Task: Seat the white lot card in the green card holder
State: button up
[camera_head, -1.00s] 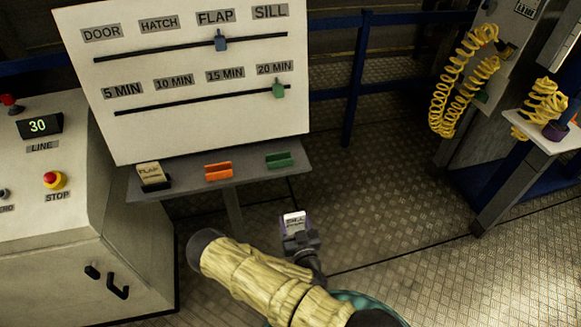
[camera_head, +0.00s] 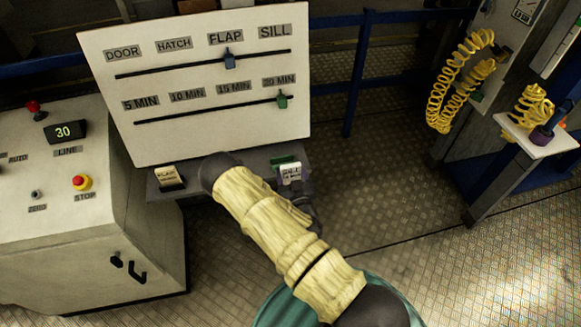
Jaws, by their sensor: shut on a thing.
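The white lot card (camera_head: 291,172), with dark print that starts like SILL, is held upright in my gripper (camera_head: 294,187). My gripper is shut on its lower part. The green card holder (camera_head: 284,160) sits on the grey shelf below the white board, and its top edge shows just behind and above the card. The card overlaps the holder in this view, and I cannot tell whether they touch. My arm and the card hide most of the holder.
A black holder with a cream card (camera_head: 167,177) stands at the left of the shelf (camera_head: 230,160). My arm hides the shelf's middle. The white board (camera_head: 205,90) with two sliders rises behind. A control cabinet (camera_head: 70,200) stands left. Floor to the right is clear.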

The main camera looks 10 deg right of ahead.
jog(key=shift+w+f, duration=0.1)
jog(key=shift+w, duration=0.05)
jog(key=shift+w+f+b, duration=0.15)
jog(key=shift+w+b, duration=2.2)
jog(key=shift+w, duration=3.55)
jog(key=shift+f+b, duration=1.65)
jog(key=shift+f, duration=0.15)
jog(key=o, duration=1.1)
jog(key=shift+o, duration=0.2)
jog(key=s+b, duration=0.6)
jog(key=s, duration=1.1)
jog(key=shift+s+b, duration=0.25)
jog(key=shift+b, duration=0.1)
